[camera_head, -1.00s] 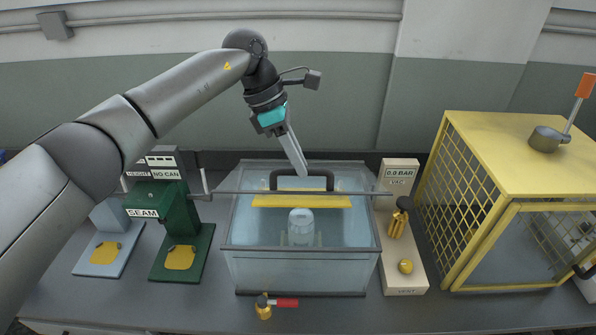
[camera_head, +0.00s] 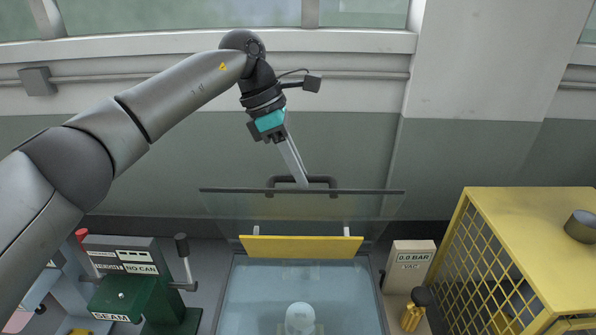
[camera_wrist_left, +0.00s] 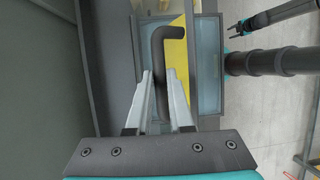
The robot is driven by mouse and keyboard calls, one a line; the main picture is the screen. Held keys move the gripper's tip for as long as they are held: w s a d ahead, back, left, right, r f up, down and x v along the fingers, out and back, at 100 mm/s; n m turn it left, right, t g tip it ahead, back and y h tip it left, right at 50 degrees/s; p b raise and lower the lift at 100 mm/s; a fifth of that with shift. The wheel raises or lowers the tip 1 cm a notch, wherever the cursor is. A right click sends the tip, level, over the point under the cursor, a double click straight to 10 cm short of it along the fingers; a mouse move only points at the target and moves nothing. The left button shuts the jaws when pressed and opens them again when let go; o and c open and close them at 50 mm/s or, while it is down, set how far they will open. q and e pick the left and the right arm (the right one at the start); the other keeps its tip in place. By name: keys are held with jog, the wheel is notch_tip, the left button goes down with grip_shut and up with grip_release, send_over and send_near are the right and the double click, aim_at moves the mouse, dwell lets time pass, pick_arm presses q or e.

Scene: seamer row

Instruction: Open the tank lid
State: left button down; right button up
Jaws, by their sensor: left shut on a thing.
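The tank (camera_head: 232,300) stands on the bench in the head view, its front cut off by the bottom edge. Its clear lid (camera_head: 225,205) is raised and tilted up at the back, with a dark bar (camera_head: 230,190) along its upper edge. A yellow strip (camera_head: 300,246) lies below it, at the tank's back. My left gripper (camera_head: 303,184) is shut on the black lid handle (camera_head: 322,180). The wrist view shows the handle (camera_wrist_left: 160,45) between the two fingers (camera_wrist_left: 160,85). My right gripper (camera_wrist_left: 240,30) shows small at that view's upper right; its jaw state is unclear.
A pale can (camera_head: 299,317) sits inside the tank. A green SEAM machine (camera_head: 125,300) stands left of it. A 0.0 BAR gauge block (camera_head: 410,262) and a yellow mesh cage (camera_head: 535,220) stand right. The wall is behind the lid.

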pick_arm(q)
jog(key=shift+w+a+f, duration=0.15)
jog(key=shift+f, duration=0.3)
jog(key=c, duration=1.2)
grip_release()
jog(key=shift+c, duration=0.2)
jog(key=o, duration=0.3)
jog(key=shift+w, duration=0.2)
jog(key=shift+o, duration=0.7)
jog(key=shift+s+r, duration=0.15)
jog(key=shift+r, duration=0.05)
